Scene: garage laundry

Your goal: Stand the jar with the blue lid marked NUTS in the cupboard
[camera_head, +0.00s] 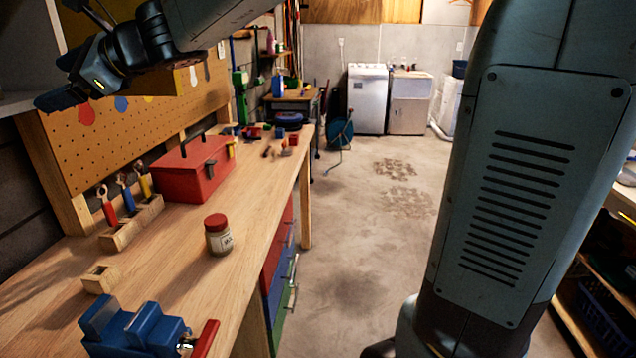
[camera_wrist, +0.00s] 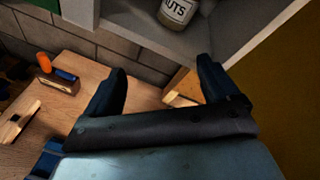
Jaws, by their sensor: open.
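A jar (camera_wrist: 178,11) with a label reading "UTS" stands on the pale grey cupboard shelf (camera_wrist: 148,35) at the top of the wrist view. Its lid is cut off by the picture edge, so its colour is hidden. My gripper (camera_wrist: 163,72) is open, with nothing between its fingers, below and apart from the jar in that view. In the head view my gripper (camera_head: 62,60) is at the upper left, in front of the grey cupboard (camera_head: 18,101). The jar does not show there.
A jar with a red lid (camera_head: 218,235) stands on the workbench (camera_head: 175,262); its label is too small to read. A pegboard (camera_head: 140,118) stands behind.

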